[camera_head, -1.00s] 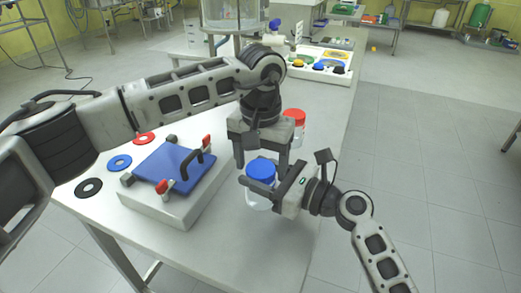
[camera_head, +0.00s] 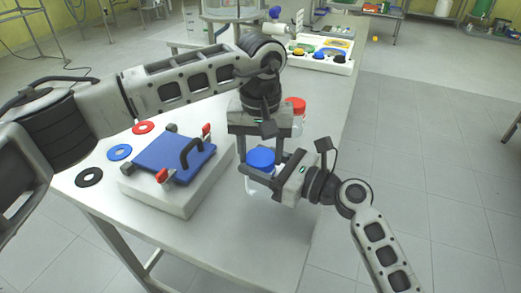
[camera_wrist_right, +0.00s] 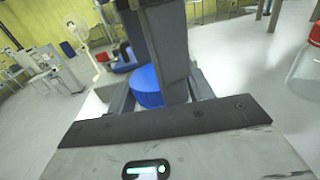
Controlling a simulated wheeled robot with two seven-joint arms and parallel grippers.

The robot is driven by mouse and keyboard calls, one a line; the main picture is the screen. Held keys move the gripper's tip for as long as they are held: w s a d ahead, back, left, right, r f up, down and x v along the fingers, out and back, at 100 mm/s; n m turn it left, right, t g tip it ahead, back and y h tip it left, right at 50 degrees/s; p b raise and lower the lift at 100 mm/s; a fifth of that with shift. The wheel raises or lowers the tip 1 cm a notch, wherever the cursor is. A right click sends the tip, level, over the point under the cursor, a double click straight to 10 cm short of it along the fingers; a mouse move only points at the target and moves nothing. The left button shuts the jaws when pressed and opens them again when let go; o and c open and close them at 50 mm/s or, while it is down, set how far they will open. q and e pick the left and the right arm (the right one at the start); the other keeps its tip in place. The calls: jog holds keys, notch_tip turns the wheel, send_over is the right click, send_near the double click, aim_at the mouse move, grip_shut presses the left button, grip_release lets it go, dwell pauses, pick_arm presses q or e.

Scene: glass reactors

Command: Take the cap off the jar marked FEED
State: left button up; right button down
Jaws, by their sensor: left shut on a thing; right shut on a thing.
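A clear jar (camera_head: 256,187) with a blue cap (camera_head: 261,157) stands near the right edge of the table. My right gripper (camera_head: 263,173) is shut on this jar from the right, just below the cap. My left gripper (camera_head: 262,150) points down from above, shut on the blue cap with a finger on each side. The cap also shows in the right wrist view (camera_wrist_right: 147,88), partly behind a left finger. A second clear jar with a red cap (camera_head: 296,103) stands behind, partly hidden by my left gripper. I can read no FEED marking on either jar.
A blue plate (camera_head: 168,160) with a black handle and red-tipped clamps lies on a white block left of the jar. Red, blue (camera_head: 119,152) and black rings lie beside it. A tray with coloured knobs (camera_head: 322,58) is at the back. The front right tabletop is clear.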

pick_arm(q)
jog(key=o, duration=1.1)
jog(key=shift+c, duration=0.2)
jog(key=shift+r, duration=0.1)
notch_tip(320, 180, up, 4)
jog(key=shift+r, duration=0.15)
jog(key=shift+c, duration=0.4)
notch_tip(320, 180, up, 3)
jog(key=m, duration=0.3)
jog(key=shift+r, duration=0.1)
jog(key=shift+m, duration=0.3)
jog(key=shift+f, duration=3.9)
jog(key=c, duration=1)
jog(key=shift+n, duration=1.8)
